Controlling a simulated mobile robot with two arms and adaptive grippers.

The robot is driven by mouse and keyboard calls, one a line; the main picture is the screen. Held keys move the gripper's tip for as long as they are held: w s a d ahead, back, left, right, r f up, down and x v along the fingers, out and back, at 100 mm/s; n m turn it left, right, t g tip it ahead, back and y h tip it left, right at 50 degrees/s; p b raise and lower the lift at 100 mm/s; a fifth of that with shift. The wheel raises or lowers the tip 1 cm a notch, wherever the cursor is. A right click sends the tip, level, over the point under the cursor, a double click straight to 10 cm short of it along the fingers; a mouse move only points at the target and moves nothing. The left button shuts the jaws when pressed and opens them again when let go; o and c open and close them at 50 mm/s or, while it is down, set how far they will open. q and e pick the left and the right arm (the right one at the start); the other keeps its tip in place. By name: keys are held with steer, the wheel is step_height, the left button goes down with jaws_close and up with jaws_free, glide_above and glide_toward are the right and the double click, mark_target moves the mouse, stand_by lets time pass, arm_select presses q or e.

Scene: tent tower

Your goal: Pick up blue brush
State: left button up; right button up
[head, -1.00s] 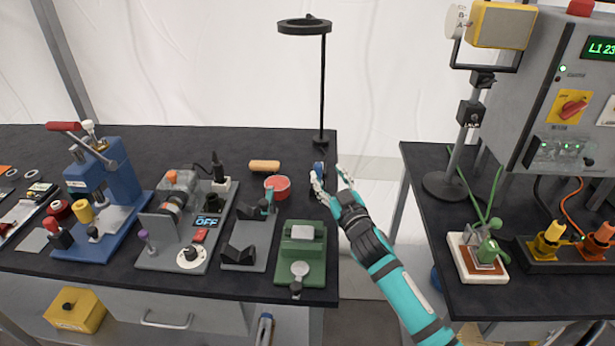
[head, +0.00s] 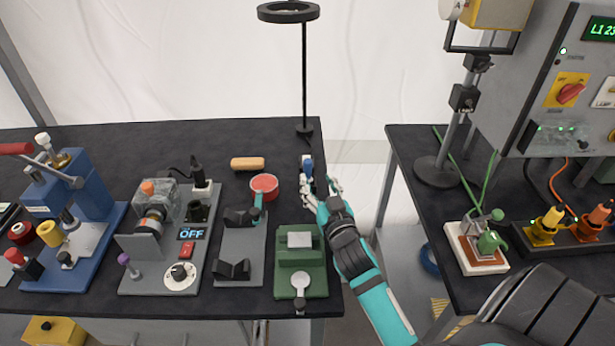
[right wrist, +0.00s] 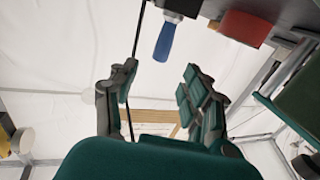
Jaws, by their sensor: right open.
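The blue brush (head: 308,167) is near the right edge of the left black table, at the foot of a black pole. In the right wrist view its blue handle (right wrist: 164,42) shows beyond my fingers, near the table edge. My right gripper (head: 321,190) is close beside the brush, on its near right side. Its fingers (right wrist: 160,98) are spread wide with nothing between them, and they do not close around the handle. My left gripper is in no view.
A red tub (head: 264,185) and a tan roll (head: 248,163) lie left of the brush. A green fixture (head: 301,263) stands in front. The black pole (head: 304,75) with a ring rises behind. An open gap separates the right-hand table (head: 462,200).

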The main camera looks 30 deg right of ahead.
mark_target(309, 166)
steer(key=x, duration=0.2)
steer(key=shift+w, duration=0.4)
steer(key=shift+w+d, duration=0.15)
steer(key=shift+w, duration=0.1)
steer(key=p+x, duration=0.1)
steer(key=x, duration=0.4)
steer(key=shift+w, duration=0.1)
jaws_close()
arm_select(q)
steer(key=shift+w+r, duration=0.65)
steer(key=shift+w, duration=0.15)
